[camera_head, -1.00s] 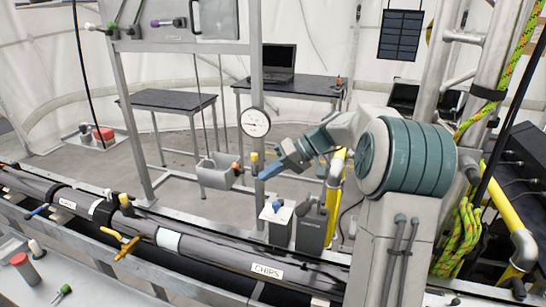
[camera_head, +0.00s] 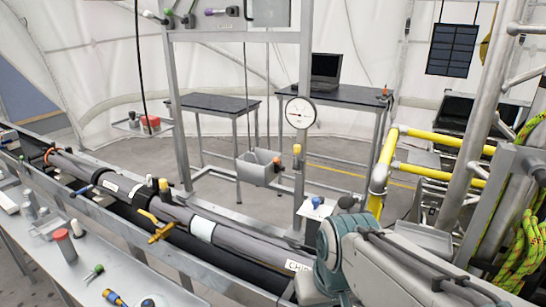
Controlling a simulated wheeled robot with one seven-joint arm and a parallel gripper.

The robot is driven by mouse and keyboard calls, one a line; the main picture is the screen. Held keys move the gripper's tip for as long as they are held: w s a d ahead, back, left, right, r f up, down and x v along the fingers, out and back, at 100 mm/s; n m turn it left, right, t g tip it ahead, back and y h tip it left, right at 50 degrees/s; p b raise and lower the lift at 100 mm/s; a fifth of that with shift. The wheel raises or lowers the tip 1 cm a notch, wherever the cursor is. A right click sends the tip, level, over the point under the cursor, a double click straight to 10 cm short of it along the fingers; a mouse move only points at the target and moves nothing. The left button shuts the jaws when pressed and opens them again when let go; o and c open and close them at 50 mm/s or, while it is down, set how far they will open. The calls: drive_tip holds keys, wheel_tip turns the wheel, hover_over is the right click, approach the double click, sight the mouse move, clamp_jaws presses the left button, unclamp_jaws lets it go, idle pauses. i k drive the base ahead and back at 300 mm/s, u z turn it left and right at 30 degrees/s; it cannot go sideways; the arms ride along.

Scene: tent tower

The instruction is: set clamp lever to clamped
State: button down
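My gripper is not in view; only part of my arm shows at the lower right. No lever is labelled as the clamp lever, so I cannot tell which one it is. On the long grey pipe (camera_head: 255,250) sit a yellow handle (camera_head: 160,229), a yellow-capped upright (camera_head: 165,188) and a blue-tipped lever (camera_head: 83,190). A yellow-capped upright piece (camera_head: 297,157) stands by the metal post below the round gauge (camera_head: 300,113).
A grey bin (camera_head: 258,167) hangs in the frame. Two dark tables stand behind, one with a laptop (camera_head: 325,68). Yellow pipe rails (camera_head: 383,160) and a rope (camera_head: 510,260) are at right.

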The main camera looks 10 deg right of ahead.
sight(276, 162)
drive_tip(key=z, duration=1.1)
drive_tip(key=k, duration=0.6)
drive_tip(key=u, duration=0.6)
